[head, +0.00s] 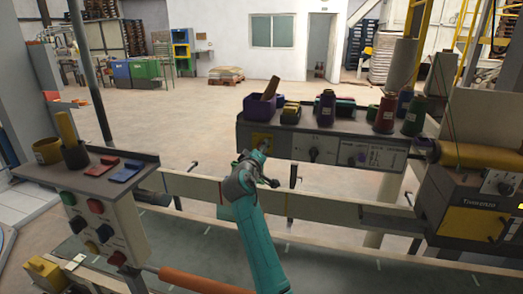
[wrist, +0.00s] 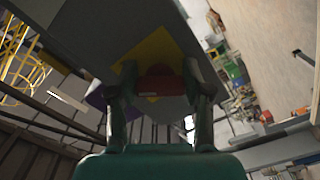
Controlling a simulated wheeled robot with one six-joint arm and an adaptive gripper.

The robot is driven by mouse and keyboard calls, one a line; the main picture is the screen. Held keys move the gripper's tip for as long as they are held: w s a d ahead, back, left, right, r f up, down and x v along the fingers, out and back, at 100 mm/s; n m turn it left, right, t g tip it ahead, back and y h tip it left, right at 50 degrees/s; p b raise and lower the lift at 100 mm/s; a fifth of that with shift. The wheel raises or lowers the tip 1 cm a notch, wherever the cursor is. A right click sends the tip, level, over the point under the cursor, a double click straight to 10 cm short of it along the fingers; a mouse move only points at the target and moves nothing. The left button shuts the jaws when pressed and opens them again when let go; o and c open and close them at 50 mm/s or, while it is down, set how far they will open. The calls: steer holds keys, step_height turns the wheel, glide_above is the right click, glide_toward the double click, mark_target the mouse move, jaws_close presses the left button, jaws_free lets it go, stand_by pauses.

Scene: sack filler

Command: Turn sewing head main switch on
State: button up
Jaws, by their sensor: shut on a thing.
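The main switch (wrist: 158,84) is a red knob on a yellow plate, seen in the wrist view. The yellow plate (head: 262,138) also shows at the left end of the grey control panel (head: 286,143) in the head view. My gripper (head: 264,153) is at this plate and hides the knob there. In the wrist view my gripper (wrist: 161,76) has one finger on each side of the red knob and is shut on it. I cannot tell the knob's exact turn position.
Black knobs (head: 314,154) sit to the right on the same panel. Thread cones (head: 326,107) and a purple bin (head: 263,108) stand on top. A pedestal with coloured buttons (head: 96,206) is at left. A long pale rail (head: 320,207) runs below my gripper.

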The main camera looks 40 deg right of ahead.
steer(key=shift+f+m, duration=0.15)
steer(key=shift+m, duration=0.75)
steer(key=o, duration=1.2)
steer(key=v, duration=1.2)
